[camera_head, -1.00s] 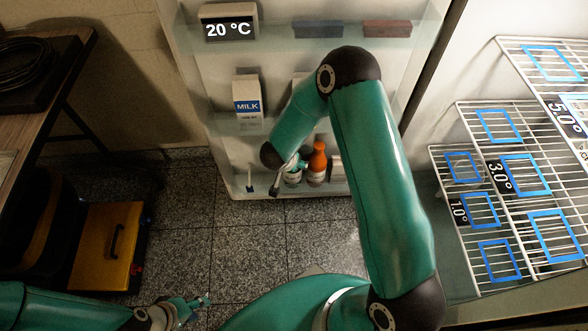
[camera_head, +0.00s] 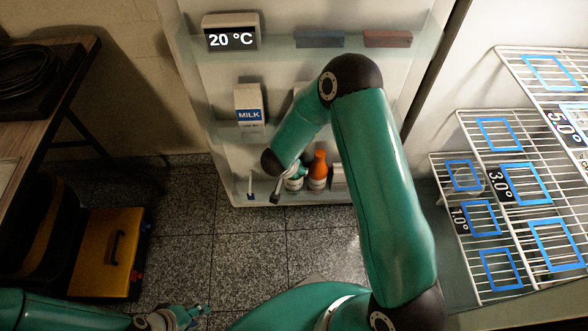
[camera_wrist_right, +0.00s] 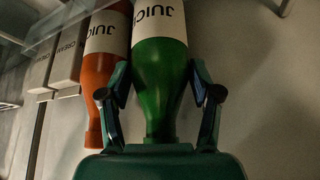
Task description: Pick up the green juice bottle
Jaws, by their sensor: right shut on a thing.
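The green juice bottle (camera_wrist_right: 160,75) is in the right wrist view, cap end towards my palm, with a white "JUICE" label. My right gripper (camera_wrist_right: 159,72) has a finger on each side of it and is shut on it. In the head view the bottle (camera_head: 294,183) shows small on the bottom door shelf, partly hidden by my right wrist. My left gripper (camera_head: 190,313) is low in the head view, away from the door; its fingers are too small to read.
An orange juice bottle (camera_head: 318,170) stands right beside the green one, close to a right finger. Cream cartons (camera_wrist_right: 68,58) are beyond it. A milk carton (camera_head: 249,108) stands on the middle shelf. Wire racks (camera_head: 500,190) with blue frames are at right.

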